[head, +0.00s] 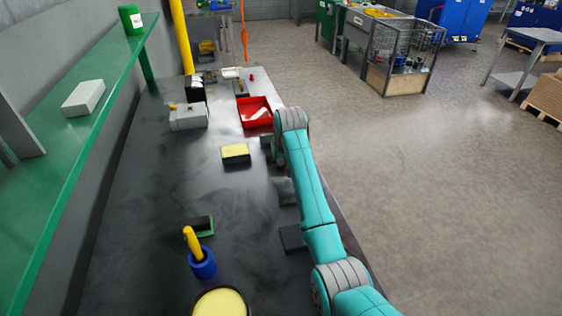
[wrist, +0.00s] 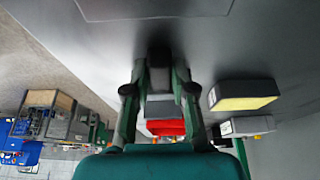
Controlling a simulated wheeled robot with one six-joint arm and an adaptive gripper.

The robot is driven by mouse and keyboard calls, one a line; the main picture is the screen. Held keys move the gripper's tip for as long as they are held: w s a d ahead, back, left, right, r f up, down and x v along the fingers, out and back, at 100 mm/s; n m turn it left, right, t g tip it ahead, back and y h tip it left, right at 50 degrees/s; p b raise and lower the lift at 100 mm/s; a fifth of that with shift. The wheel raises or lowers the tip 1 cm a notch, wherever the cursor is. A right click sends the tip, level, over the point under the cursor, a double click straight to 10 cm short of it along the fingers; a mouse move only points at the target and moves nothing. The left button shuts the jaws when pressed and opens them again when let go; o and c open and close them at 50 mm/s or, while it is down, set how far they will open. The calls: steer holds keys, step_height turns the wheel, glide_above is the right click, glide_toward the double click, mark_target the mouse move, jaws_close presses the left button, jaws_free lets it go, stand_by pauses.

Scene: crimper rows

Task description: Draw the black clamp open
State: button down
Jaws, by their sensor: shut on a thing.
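My gripper (wrist: 159,73) reaches forward in the wrist view, its two fingers on either side of a dark block. This block seems to be part of the black clamp (wrist: 159,57), and the fingers are shut on it. A grey block (wrist: 160,106) shows just beyond, between the fingers. In the head view my arm covers the gripper and most of what it holds. Only small dark parts show left of the arm's end, and I cannot tell clamp from gripper there. How far the clamp is open cannot be seen.
A red tray (head: 255,112) lies beyond the gripper on the dark bench (head: 160,170). A yellow-topped black block (head: 235,152) stands left of it. A dark flat block (head: 292,239) lies beside my arm. A blue cup (head: 202,264) with a yellow handle stands nearer.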

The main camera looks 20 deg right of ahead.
steer(key=c, duration=1)
jaws_free()
steer(key=shift+o, duration=0.2)
steer(key=v, duration=1.2)
